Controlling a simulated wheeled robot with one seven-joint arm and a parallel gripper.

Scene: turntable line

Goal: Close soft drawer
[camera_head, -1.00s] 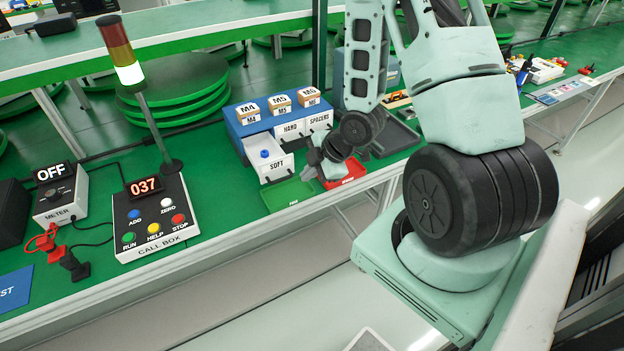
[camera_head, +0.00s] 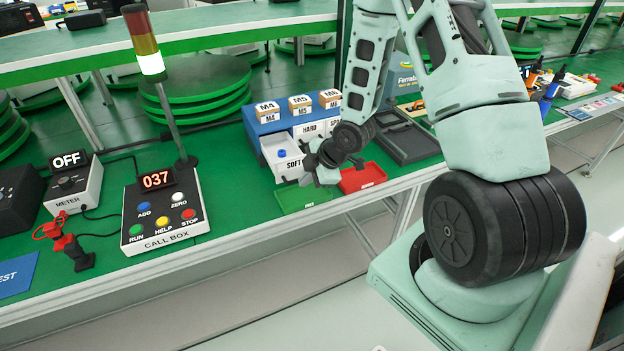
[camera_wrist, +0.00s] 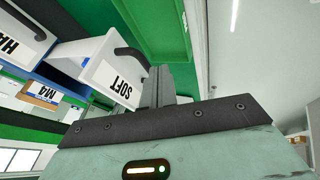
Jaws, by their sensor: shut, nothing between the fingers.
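The SOFT drawer (camera_head: 283,158) is a white drawer pulled out of the front of the blue cabinet (camera_head: 261,127), with a blue item (camera_head: 282,154) inside. It also shows in the wrist view (camera_wrist: 100,68), with its label and a dark handle (camera_wrist: 132,60). My gripper (camera_head: 306,178) is in front of the drawer, at its right front corner. In the wrist view my shut fingers (camera_wrist: 158,84) are beside the drawer front, close to the handle. I cannot tell whether they touch it. Nothing shows between the fingers.
The HARD drawer (camera_head: 309,130) sits shut beside the SOFT drawer. A green tray (camera_head: 300,198) and a red tray (camera_head: 362,177) lie in front of the cabinet. Small labelled boxes stand on top of it. The call box (camera_head: 163,218) and signal light are at left.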

